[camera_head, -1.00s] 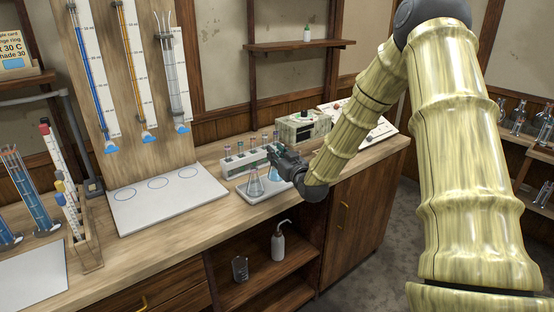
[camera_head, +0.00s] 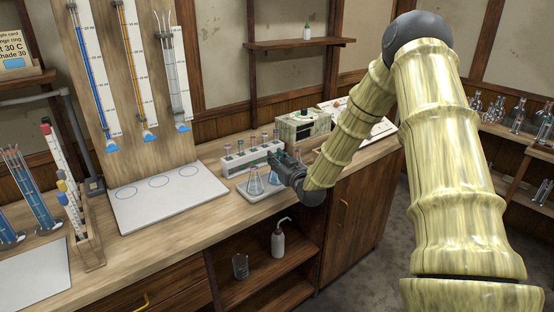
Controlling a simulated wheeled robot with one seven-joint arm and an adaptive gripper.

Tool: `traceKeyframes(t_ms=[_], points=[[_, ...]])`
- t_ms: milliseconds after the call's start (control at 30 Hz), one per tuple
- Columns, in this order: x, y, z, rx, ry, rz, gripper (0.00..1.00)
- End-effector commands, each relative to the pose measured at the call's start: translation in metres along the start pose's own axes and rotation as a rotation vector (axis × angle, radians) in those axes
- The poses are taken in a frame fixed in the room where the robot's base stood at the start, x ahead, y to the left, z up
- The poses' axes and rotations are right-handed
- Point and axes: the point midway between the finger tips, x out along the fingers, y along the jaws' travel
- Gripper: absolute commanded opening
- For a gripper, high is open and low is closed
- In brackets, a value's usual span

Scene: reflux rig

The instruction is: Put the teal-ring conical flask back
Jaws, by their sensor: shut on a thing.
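My gripper (camera_head: 277,164) is over the right part of a small white tray (camera_head: 262,198) on the bench. It is shut on the neck of a conical flask (camera_head: 275,178), which is upright at or just above the tray; I cannot tell if its base touches. A second conical flask (camera_head: 255,184) with bluish liquid stands on the tray just left of it. The ring colours are too small to tell, so I cannot confirm which flask has the teal ring. My gripper hides part of the held flask's neck.
A white rack of tubes (camera_head: 236,166) stands close behind the tray. A box-shaped device (camera_head: 303,127) is behind my gripper to the right. A white board with blue circles (camera_head: 170,205) lies left of the tray. The bench front edge is close in front.

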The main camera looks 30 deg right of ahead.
Motion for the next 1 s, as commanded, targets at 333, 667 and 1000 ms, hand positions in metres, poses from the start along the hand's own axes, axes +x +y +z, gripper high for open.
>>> traceKeyframes(t_ms=[333,667,1000], points=[[0.0,0.0,0.001,0.0,0.0,0.0,0.46],[-0.006,0.001,0.0,0.0,0.001,0.001,0.46],[-0.063,0.0,0.001,0.0,0.0,0.0,0.46]])
